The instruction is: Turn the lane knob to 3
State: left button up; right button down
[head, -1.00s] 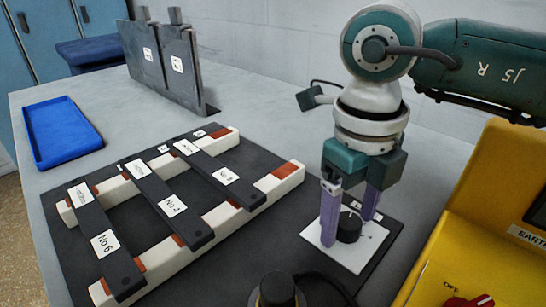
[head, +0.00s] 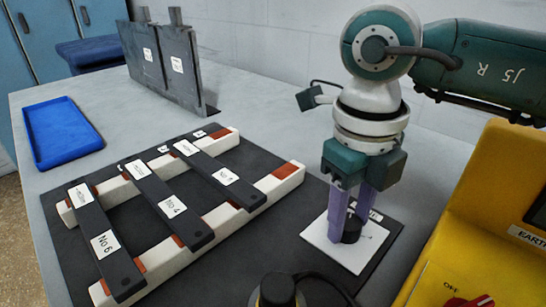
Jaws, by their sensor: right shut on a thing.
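The lane knob (head: 352,231) is a small black round knob on a white square plate (head: 345,254) at the right of the bench in the head view. My right gripper (head: 349,228) points straight down over it, its purple fingers shut on the knob's sides. The fingers hide part of the knob, and the markings on the plate are mostly covered or too small to read, so its setting cannot be told. My left gripper is not in view.
A rack with white rails and several dark labelled bars (head: 169,200) lies left of the plate. A yellow box (head: 490,215) with a red knob stands close on the right. A black knob-like part (head: 277,290) is at the front. A blue tray (head: 62,132) lies far left.

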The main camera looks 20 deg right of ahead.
jog(key=m+p, duration=0.1)
jog(key=m, duration=0.3)
jog(key=shift+r, duration=0.1)
jog(key=shift+m+p, duration=0.55)
jog(key=shift+m, duration=1.25)
jog(key=shift+c, duration=1.9)
grip_release()
notch_tip(320, 180, up, 10)
jog(key=shift+w+a+p, duration=0.2)
jog(key=shift+a+p, duration=0.1)
jog(key=shift+p, duration=0.05)
